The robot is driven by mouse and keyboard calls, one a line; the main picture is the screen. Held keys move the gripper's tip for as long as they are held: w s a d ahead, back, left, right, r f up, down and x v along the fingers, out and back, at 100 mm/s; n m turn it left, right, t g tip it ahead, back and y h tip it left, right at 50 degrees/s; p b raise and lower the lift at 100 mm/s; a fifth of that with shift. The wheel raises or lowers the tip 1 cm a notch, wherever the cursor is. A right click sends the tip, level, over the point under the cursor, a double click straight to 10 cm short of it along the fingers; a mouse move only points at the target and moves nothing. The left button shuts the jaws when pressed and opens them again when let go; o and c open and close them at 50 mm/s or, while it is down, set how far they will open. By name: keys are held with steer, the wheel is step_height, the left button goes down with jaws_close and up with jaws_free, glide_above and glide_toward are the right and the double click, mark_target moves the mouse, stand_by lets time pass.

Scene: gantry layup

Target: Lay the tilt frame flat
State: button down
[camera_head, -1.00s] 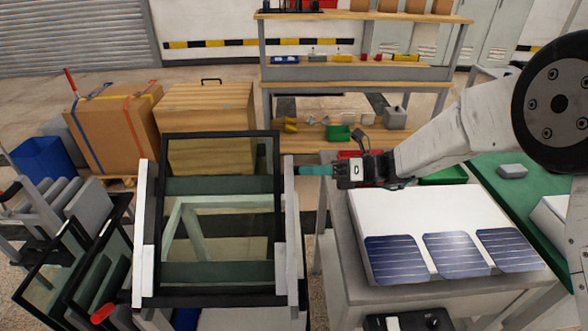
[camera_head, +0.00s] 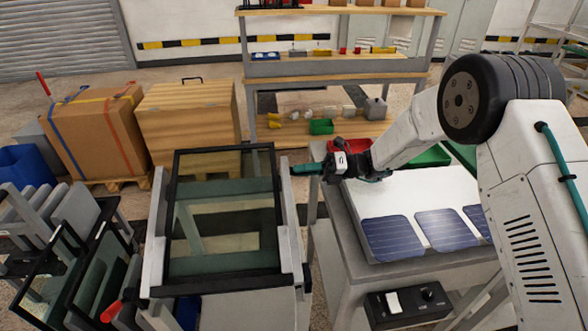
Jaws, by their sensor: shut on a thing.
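The tilt frame (camera_head: 277,215) is a black-edged frame around a dark glass pane, between white side rails (camera_head: 155,235). It appears to lean back at a low slope, with its far edge higher than its near edge. A teal handle (camera_head: 305,169) sticks out from its right side near the far corner. My gripper (camera_head: 325,167) comes in from the right and is shut on this handle. The fingertips are small here, and their exact contact is hard to see.
Right of the frame stands a grey table with a white panel and dark blue solar cells (camera_head: 392,238). A wooden crate (camera_head: 188,125) and a cardboard box (camera_head: 92,135) stand behind. A rack of glass panes (camera_head: 95,265) is close on the left.

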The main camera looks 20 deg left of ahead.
stand_by(0.4)
steer(key=c, duration=1.3)
jaws_free()
